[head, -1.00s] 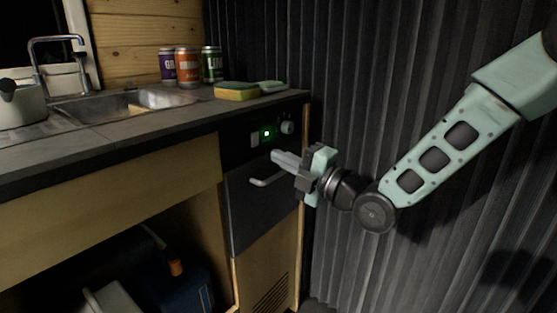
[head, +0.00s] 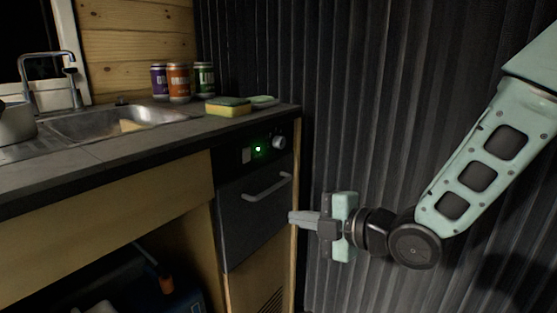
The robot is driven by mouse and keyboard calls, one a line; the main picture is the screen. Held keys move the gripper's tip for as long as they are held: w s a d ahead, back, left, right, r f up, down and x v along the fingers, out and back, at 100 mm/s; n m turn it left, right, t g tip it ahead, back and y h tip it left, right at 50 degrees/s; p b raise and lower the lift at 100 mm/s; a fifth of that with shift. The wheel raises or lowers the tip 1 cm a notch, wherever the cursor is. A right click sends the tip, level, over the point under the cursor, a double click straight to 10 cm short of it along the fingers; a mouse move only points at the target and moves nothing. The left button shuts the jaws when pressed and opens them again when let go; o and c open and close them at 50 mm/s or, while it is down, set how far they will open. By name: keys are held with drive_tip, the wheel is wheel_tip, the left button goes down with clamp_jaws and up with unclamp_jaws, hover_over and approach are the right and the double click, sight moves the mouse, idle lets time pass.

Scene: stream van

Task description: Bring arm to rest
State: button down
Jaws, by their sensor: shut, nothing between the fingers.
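My gripper (head: 292,217) is in the lower right middle of the head view, pointing left. Its fingers are shut with nothing between them. It hangs in front of the right edge of a dark appliance (head: 240,229) under the counter, below and right of the appliance's handle (head: 267,187). The fingertips are apart from the handle. A green light (head: 258,149) glows on the appliance's panel, with a round knob (head: 279,143) to its right. My arm reaches in from the right edge.
The counter (head: 150,150) holds a sink (head: 115,121), several cans (head: 178,83) and sponges (head: 228,107). An open space with stored items lies below the counter at left. A dark corrugated wall (head: 370,100) stands behind my arm.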

drive_tip(key=s+d+f+m+g+h, duration=0.1)
drive_tip(key=s+d+m+g+h, duration=0.25)
drive_tip(key=s+m, duration=0.4)
drive_tip(key=s+d+f+m+g+h, duration=0.1)
drive_tip(key=s+d+m+g+h, duration=0.2)
drive_tip(key=s, duration=0.7)
drive_tip(key=s+d+f+m+g+h, duration=0.1)
drive_tip(key=s+d+m+g+h, duration=0.15)
drive_tip(key=s+m+h, duration=0.4)
wheel_tip(320, 180, up, 30)
drive_tip(key=s+y+p, duration=0.1)
drive_tip(key=y+p, duration=0.1)
drive_tip(key=p, duration=2.7)
drive_tip(key=shift+a+f+p, duration=0.15)
drive_tip(key=shift+a+p, duration=0.1)
drive_tip(key=shift+p, duration=0.15)
drive_tip(key=shift+s, duration=0.1)
